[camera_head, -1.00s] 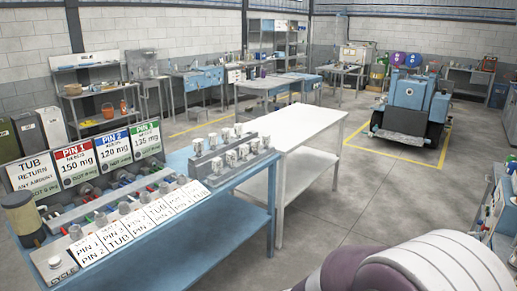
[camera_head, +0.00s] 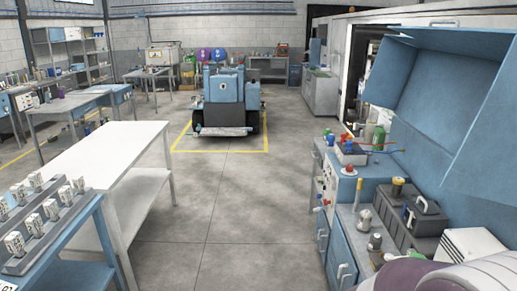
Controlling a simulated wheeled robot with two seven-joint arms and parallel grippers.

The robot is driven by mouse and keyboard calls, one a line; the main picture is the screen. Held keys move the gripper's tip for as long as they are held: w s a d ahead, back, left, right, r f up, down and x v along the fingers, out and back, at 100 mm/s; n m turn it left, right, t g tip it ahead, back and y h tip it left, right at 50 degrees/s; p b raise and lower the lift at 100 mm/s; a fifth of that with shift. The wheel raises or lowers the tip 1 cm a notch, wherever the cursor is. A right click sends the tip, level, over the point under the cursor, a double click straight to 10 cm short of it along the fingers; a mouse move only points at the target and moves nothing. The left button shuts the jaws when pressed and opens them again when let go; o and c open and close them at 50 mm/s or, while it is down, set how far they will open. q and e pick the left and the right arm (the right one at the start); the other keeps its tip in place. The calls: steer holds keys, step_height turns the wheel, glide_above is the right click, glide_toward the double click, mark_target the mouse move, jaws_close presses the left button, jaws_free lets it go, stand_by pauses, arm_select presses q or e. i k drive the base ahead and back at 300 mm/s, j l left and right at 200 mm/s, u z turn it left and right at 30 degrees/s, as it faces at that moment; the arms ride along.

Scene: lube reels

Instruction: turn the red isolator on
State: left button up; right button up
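No part that I can surely name as the red isolator stands out. Several small red parts show on the blue bench (camera_head: 340,240) at the right: a red-topped item (camera_head: 349,141) on a small dark box, a red piece (camera_head: 349,170) on the grey cabinet top below it, and small red knobs (camera_head: 326,202) on the cabinet's front. They are too small to tell which is a switch or how it is set. Neither gripper is in view. A rounded purple and white part of my own arm fills the bottom right corner.
A white table (camera_head: 115,150) and a blue bench with white-labelled blocks (camera_head: 38,222) stand at the left. A blue machine (camera_head: 225,100) stands inside yellow floor lines. Open grey floor (camera_head: 215,210) lies between the tables and the right bench. A blue raised lid (camera_head: 435,80) overhangs that bench.

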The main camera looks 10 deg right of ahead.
mark_target(349, 168)
steer(key=i+z, duration=0.35)
steer(key=i, duration=1.5)
